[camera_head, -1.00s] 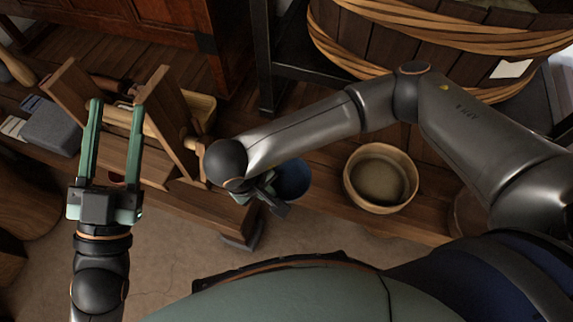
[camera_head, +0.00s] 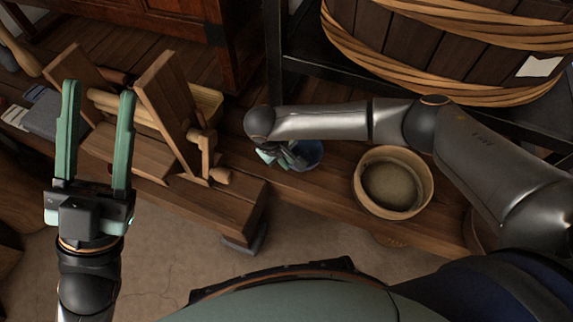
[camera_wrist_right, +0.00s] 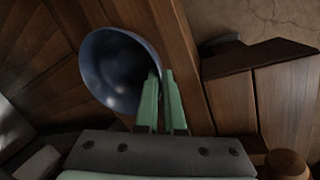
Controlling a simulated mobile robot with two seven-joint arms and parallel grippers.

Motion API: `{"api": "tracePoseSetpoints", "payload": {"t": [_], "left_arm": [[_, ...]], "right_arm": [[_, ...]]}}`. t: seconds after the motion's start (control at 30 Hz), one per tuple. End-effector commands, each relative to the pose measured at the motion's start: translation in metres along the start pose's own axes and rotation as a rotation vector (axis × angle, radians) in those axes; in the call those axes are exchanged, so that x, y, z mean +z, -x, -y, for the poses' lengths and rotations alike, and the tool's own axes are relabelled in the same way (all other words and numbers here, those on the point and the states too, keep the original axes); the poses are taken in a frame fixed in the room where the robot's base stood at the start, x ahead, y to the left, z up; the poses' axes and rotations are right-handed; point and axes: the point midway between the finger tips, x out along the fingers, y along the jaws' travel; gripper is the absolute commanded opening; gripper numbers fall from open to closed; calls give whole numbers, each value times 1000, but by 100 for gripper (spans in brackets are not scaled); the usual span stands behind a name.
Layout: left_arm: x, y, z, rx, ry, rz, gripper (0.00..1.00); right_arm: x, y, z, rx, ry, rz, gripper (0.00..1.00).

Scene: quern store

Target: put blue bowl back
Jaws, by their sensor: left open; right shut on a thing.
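The blue bowl (camera_head: 311,152) is over the wooden bench (camera_head: 325,190), between the wooden roller frame and the round sieve; part of it is hidden by my gripper. My right gripper (camera_head: 287,157) is shut on its rim. In the right wrist view the bowl (camera_wrist_right: 112,70) shows its empty, dark blue inside, with the closed green fingers (camera_wrist_right: 160,98) at its rim. I cannot tell whether the bowl touches the bench. My left gripper (camera_head: 98,90) is open and empty, above the left part of the bench in front of the roller frame.
The wooden roller frame (camera_head: 165,110) with its crank stands left of the bowl. A round sieve (camera_head: 417,197) stands to the right. A large wooden tub (camera_head: 440,60) on a dark stand and a cabinet (camera_head: 200,20) are behind. Grey blocks (camera_head: 48,115) lie far left.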

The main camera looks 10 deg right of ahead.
Motion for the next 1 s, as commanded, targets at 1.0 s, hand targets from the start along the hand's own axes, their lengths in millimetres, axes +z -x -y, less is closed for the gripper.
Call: {"api": "tracePoseSetpoints", "payload": {"t": [1.0], "left_arm": [[7, 6, -5, 3, 22, 3, 50]], "right_arm": [[0, -18, 5, 1, -2, 0, 36]]}}
